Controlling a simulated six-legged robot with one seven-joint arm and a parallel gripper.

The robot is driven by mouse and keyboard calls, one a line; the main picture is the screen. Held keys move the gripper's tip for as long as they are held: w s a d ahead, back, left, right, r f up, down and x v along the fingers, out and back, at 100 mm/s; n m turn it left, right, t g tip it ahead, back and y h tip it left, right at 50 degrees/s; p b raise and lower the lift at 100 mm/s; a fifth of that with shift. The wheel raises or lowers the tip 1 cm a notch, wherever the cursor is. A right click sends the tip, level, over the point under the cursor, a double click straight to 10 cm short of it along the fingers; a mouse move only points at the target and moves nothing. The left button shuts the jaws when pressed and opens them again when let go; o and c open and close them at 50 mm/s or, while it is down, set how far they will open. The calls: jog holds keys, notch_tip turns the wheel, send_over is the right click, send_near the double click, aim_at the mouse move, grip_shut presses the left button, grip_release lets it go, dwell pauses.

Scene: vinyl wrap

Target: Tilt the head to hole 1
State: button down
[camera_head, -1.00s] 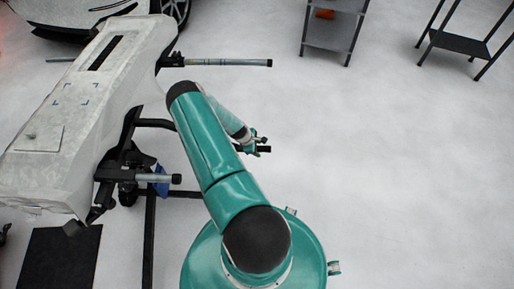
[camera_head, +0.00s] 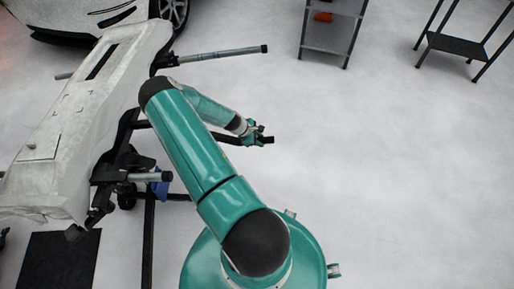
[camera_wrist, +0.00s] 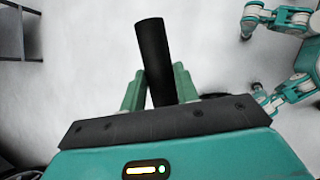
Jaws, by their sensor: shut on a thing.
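My gripper (camera_head: 256,133) is out to the right of the stand in the head view. In the wrist view its two green fingers (camera_wrist: 158,76) are shut around a black round bar (camera_wrist: 151,42), which sticks out beyond them. The bar's dark end (camera_head: 270,140) also shows in the head view. A long white panel (camera_head: 68,125) sits tilted on the stand's head at the left. The dark stand mechanism (camera_head: 118,170) is below the panel's right edge. My arm hides part of the stand, and no hole or number can be made out.
A grey rod (camera_head: 215,54) juts right from the stand, with a shorter rod (camera_head: 150,177) nearer me. A white car (camera_head: 85,18) and grey shelves (camera_head: 330,38) stand at the back, a dark rack (camera_head: 462,43) at back right. The floor at right is clear.

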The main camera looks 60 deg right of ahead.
notch_tip(320, 180, up, 12)
jog(key=g+h, duration=0.1)
jog(key=g, duration=0.1)
jog(key=shift+w+f, duration=0.2)
jog(key=shift+w, duration=0.2)
jog(key=c, duration=1.1)
grip_release()
jog(key=shift+a+r, duration=0.1)
jog(key=shift+a, duration=0.05)
jog(key=shift+o, duration=0.2)
jog(key=shift+s, duration=0.1)
jog(key=v, duration=1.3)
jog(key=shift+w, duration=0.25)
jog(key=shift+a+r, duration=0.2)
